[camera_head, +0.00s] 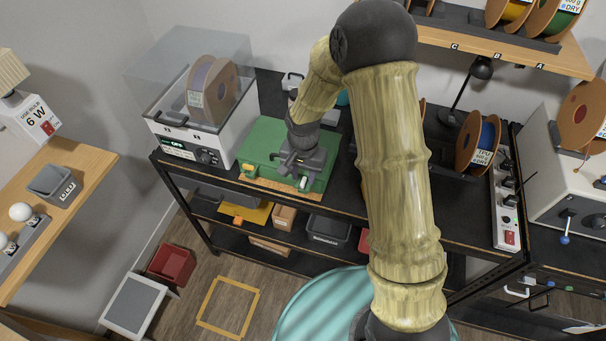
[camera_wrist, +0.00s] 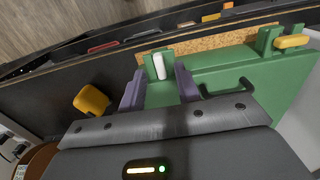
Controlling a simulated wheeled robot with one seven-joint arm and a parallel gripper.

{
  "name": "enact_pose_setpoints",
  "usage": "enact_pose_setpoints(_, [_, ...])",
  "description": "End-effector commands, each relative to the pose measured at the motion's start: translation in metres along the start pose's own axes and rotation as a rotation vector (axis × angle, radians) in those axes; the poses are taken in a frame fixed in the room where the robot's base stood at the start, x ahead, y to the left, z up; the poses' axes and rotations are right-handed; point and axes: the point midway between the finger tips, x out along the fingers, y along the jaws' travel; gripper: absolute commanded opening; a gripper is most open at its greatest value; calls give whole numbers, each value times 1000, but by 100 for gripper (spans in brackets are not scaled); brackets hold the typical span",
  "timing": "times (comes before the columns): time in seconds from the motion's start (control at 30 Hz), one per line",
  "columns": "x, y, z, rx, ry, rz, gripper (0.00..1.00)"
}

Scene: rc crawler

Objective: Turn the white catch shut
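The green case (camera_head: 265,141) lies on the black bench. The white catch (camera_wrist: 160,67) is at its front edge by a green bracket and also shows in the head view (camera_head: 304,183). In the wrist view the white catch points up the picture, while the yellow catch (camera_wrist: 292,41) lies sideways across its bracket. My gripper (camera_wrist: 158,88) is open above the case, its two purple fingers spread on either side of the white catch's line. The catch looks a little beyond the fingertips, and I see no contact. In the head view my gripper (camera_head: 298,168) hides part of the case.
A cork mat (camera_wrist: 215,42) lies under the case's front. A black handle (camera_wrist: 232,86) stands beside the right finger. A yellow object (camera_wrist: 91,100) is on the dark bench at left. A white spool dryer (camera_head: 190,130) stands left of the case, a power strip (camera_head: 507,205) at right.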

Motion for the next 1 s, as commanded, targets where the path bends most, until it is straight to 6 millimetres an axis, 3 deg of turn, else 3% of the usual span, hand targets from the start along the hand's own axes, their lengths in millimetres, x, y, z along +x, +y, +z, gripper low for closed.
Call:
enact_pose_setpoints(0.17, [14, 0, 1, -2, -1, 1, 33])
enact_pose_setpoints(0.47, [16, 0, 0, 0, 1, -1, 33])
enact_pose_setpoints(0.63, [16, 0, 0, 0, 0, -1, 0])
enact_pose_setpoints(1.0, [16, 0, 0, -20, 1, -1, 0])
